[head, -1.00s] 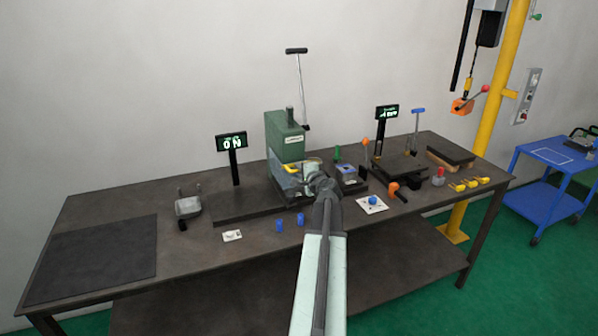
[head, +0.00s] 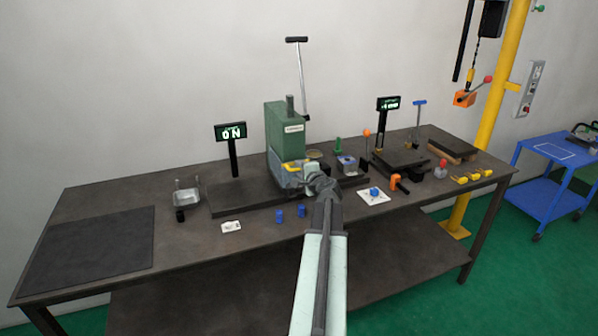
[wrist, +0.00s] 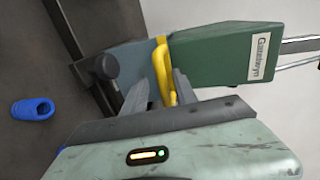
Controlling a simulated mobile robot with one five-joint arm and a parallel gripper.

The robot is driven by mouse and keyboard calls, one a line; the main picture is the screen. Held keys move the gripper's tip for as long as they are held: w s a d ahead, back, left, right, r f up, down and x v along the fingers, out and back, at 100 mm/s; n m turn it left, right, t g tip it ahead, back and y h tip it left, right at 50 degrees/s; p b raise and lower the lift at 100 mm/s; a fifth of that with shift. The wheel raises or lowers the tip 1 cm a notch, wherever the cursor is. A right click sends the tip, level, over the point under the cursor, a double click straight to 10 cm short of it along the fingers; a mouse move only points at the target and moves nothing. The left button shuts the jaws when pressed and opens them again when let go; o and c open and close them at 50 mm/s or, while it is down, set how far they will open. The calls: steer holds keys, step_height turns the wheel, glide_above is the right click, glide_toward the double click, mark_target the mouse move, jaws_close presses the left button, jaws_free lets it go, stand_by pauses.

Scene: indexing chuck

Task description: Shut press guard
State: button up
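The green press (head: 287,135) stands at the middle of the bench; its body also shows in the wrist view (wrist: 225,55). Its guard (head: 284,180) is a greyish panel low at the press front, with a yellow handle (head: 292,167). My gripper (head: 308,176) is at the front of the press beside the guard. In the wrist view the yellow handle (wrist: 162,70) lies between my two fingers (wrist: 163,88), with a small gap visible on its left side. The fingers look open around it. My wrist hides part of the guard, and I cannot tell how far it is closed.
A lit ON display (head: 231,132) stands left of the press. A white card (head: 373,196) with a blue piece and an orange-handled fixture (head: 398,183) are to the right. The left mat (head: 90,238) is empty.

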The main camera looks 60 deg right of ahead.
steer(key=p+v, duration=0.1)
steer(key=v, duration=0.6)
steer(key=shift+s+a, duration=0.2)
steer(key=shift+a, duration=0.05)
